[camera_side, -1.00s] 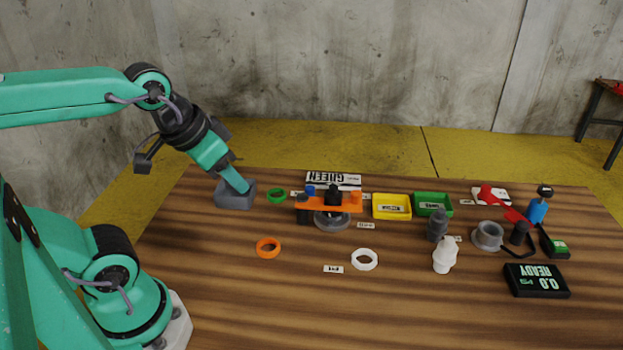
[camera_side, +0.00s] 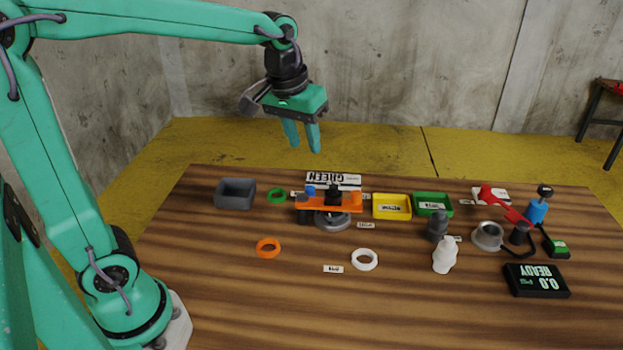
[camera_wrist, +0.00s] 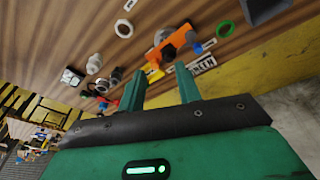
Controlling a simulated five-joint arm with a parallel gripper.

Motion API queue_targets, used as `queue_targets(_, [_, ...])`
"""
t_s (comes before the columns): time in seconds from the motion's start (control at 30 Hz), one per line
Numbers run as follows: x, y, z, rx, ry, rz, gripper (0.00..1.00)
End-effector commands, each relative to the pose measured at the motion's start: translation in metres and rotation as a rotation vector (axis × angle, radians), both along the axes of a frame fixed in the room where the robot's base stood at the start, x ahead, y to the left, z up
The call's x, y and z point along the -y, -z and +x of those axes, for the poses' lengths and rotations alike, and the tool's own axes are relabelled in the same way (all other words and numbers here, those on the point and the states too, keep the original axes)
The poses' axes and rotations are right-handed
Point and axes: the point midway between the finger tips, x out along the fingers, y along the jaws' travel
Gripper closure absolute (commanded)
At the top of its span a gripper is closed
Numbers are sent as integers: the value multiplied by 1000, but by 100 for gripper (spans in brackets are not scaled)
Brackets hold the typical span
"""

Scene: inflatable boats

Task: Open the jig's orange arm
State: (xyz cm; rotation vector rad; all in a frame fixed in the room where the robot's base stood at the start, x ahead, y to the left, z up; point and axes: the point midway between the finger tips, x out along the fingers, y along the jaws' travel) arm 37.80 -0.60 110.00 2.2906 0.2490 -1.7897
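The jig's orange arm (camera_side: 335,202) lies level across the jig, over a round grey metal base (camera_side: 332,222). A black knob (camera_side: 333,193) stands at its middle, and a blue knob (camera_side: 310,190) stands near its left end. In the wrist view the orange arm (camera_wrist: 176,46) shows beyond my fingertips. My gripper (camera_side: 302,150) is above and behind the jig, clear of the table, fingers pointing down. In the wrist view my gripper (camera_wrist: 155,80) has its two fingers apart with nothing between them.
A grey bin (camera_side: 235,205) and a green ring (camera_side: 277,195) are left of the jig. An orange ring (camera_side: 268,248) and a white ring (camera_side: 364,260) lie in front. Yellow (camera_side: 391,217) and green (camera_side: 432,212) trays, grey and white fittings, and a red-handled device (camera_side: 505,205) are right.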

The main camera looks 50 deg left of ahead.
Motion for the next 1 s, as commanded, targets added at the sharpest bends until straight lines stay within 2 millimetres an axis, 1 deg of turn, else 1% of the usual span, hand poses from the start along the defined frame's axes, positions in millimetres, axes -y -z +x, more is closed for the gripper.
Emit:
queue_targets(0.03, [1, 4, 11, -17, -14, -3, 66])
queue_targets(0.1, [2, 8, 25, -37, -36, -8, 66])
queue_targets(0.37, [5, 33, 73, -113, -120, -22, 66])
queue_targets(0.6, [8, 65, 115, -180, -198, -29, 66])
queue_targets(0.8, [11, 90, 139, -225, -250, -29, 66])
queue_targets(1.0, [12, 102, 149, -243, -275, -29, 66])
